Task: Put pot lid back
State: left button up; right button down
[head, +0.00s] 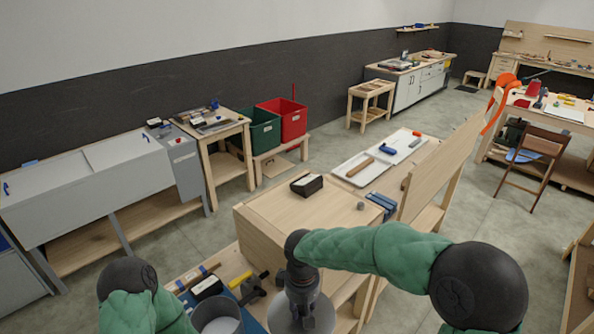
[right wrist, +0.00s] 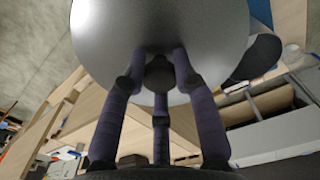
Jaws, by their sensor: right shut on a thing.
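My right gripper (head: 299,294) points down in the head view and is shut on the knob of a round grey metal lid (head: 318,315). In the right wrist view the lid (right wrist: 150,25) fills the top, and the purple fingers of the gripper (right wrist: 160,72) close around its dark knob. An open grey metal pot (head: 217,318) stands at the bottom of the head view, left of the lid. The lid is apart from the pot's opening. The picture's lower edge cuts off both. My left arm shows at the bottom left, but its gripper is out of view.
A wooden box-like bench (head: 290,215) rises just behind my right gripper, with a black box (head: 307,184) on top. A yellow-and-black tool (head: 245,282) and another black box (head: 206,287) lie behind the pot. A white tray (head: 350,168) lies farther back.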

jog(key=d+f+m+b, duration=0.2)
jog(key=d+f+b, duration=0.3)
jog(key=f+b, duration=0.3)
jog(key=d+f+m+b, duration=0.3)
jog(key=d+f+b, duration=0.3)
jog(key=f, duration=0.8)
jog(key=s+d+f+m+b, duration=0.1)
jog(key=d+f+m+b, duration=0.2)
jog(key=d+f+b, duration=0.3)
jog(key=shift+f+b, duration=2.05)
jog(key=shift+f, duration=0.9)
jog(key=shift+s, duration=0.15)
